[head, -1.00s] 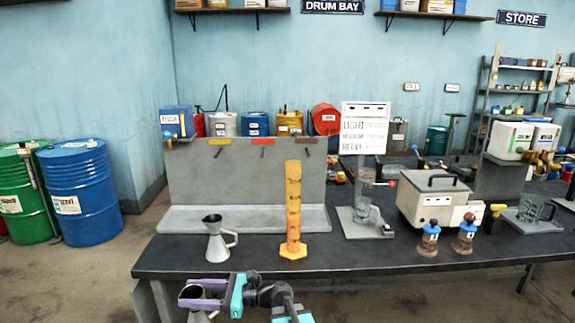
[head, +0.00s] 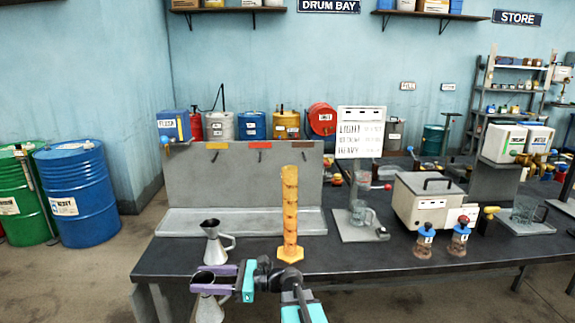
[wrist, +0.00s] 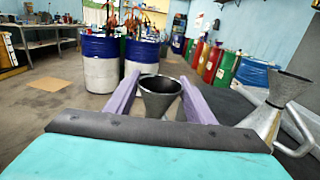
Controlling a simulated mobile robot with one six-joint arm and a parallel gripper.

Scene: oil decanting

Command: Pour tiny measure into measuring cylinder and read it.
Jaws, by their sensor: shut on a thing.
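My gripper (head: 222,279) is shut on a small metal measure (head: 208,305) with a flared funnel-like mouth, held upright at the front edge of the bench. In the wrist view the measure (wrist: 160,97) sits between the two purple fingers, its mouth dark inside. I cannot tell how much liquid it holds. The measuring cylinder (head: 290,212), tall and orange-amber with a hexagonal foot, stands upright on the bench to the right of and beyond my gripper. Its level marks are too small to read. A second, similar metal measure (head: 213,240) with a handle stands on the bench just behind the held one.
A grey backboard stand (head: 245,185) with coloured tags is behind. The dark bench top (head: 345,262) is clear right of the cylinder.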

